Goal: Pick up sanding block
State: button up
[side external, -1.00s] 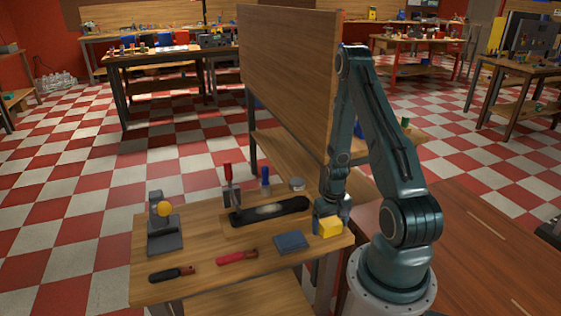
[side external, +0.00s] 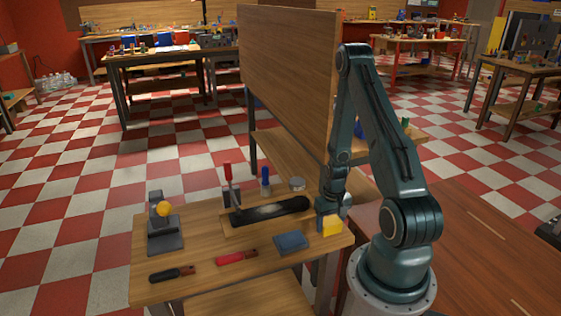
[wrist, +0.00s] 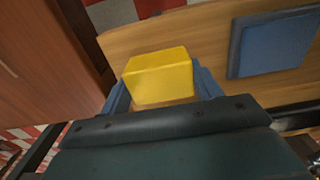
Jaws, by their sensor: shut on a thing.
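The sanding block is a yellow block (side external: 332,227) near the right edge of the wooden workbench (side external: 200,280). My gripper (side external: 327,213) is above it, with its fingers pointing down and shut on it. In the wrist view the yellow block (wrist: 158,73) sits between the two blue-grey fingers of my gripper (wrist: 160,90), one at each side. Its underside is hidden, so I cannot tell whether it touches the bench top.
A flat blue pad (side external: 290,242) lies just left of the block. A long black tool (side external: 270,211), a red-handled tool (side external: 237,258), a dark-handled tool (side external: 172,273) and a grey stand with a yellow knob (side external: 165,235) are further left. A tall wooden panel (side external: 285,75) rises behind.

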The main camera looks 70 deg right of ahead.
aim_at(328, 220)
notch_tip(328, 220, up, 20)
jog(key=shift+f, duration=0.25)
dwell(0.6)
dwell(0.4)
jog(key=o, duration=0.5)
jog(key=shift+c, duration=0.2)
jog(key=c, duration=0.3)
jog(key=w+a+f, duration=0.6)
jog(key=f, duration=0.1)
jog(key=w+a+f, duration=0.4)
jog(key=shift+c, duration=0.2)
